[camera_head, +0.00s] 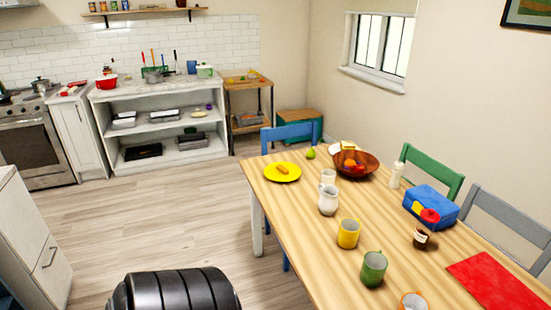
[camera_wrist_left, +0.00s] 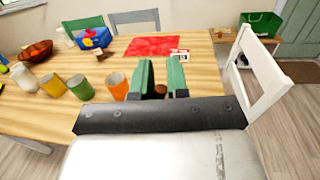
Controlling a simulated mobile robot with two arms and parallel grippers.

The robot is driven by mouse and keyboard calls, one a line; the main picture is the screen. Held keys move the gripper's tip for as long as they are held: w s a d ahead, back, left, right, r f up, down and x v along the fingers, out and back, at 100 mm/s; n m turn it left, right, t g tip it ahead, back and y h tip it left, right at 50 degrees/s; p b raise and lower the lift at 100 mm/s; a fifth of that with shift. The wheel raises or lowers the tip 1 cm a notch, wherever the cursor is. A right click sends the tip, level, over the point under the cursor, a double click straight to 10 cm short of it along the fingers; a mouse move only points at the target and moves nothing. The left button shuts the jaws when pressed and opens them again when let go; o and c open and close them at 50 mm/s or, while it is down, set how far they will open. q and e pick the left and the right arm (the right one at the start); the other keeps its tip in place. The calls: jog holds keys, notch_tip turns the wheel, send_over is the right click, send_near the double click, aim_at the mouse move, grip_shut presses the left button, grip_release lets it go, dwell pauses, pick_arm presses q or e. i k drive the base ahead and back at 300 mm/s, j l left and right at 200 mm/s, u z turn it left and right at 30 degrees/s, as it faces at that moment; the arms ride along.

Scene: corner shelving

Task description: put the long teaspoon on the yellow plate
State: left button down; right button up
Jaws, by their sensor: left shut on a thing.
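The yellow plate (camera_head: 268,175) lies flat on the wooden table near its far left corner, with a small orange-brown elongated item (camera_head: 283,169) on it. In the left wrist view, my left gripper (camera_wrist_left: 164,78) has green fingers around a small brown thing (camera_wrist_left: 160,90), over the near side of the table. Only a short piece of this thing shows, so I cannot tell whether it is the long teaspoon. No teaspoon can be made out elsewhere. My left gripper does not show in the head view, and my right gripper is in neither view.
On the table (camera_head: 310,240) are a white jug (camera_head: 328,200), a yellow mug (camera_head: 348,233), a green mug (camera_head: 373,268), a brown fruit bowl (camera_head: 370,170), a blue box (camera_head: 432,208) and a red mat (camera_head: 495,283). Chairs stand around it. The left floor is clear.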

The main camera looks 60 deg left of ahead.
aim_at(280, 174)
jog(key=j+u, duration=0.1)
jog(key=j, duration=0.4)
jog(key=i+j+u, duration=0.1)
jog(key=j, duration=0.4)
jog(key=i+j, duration=0.1)
jog(key=j, duration=0.4)
jog(key=j+u, duration=0.15)
jog(key=j, duration=0.35)
jog(key=i+j+u, duration=0.1)
jog(key=j, duration=0.35)
jog(key=i, duration=0.05)
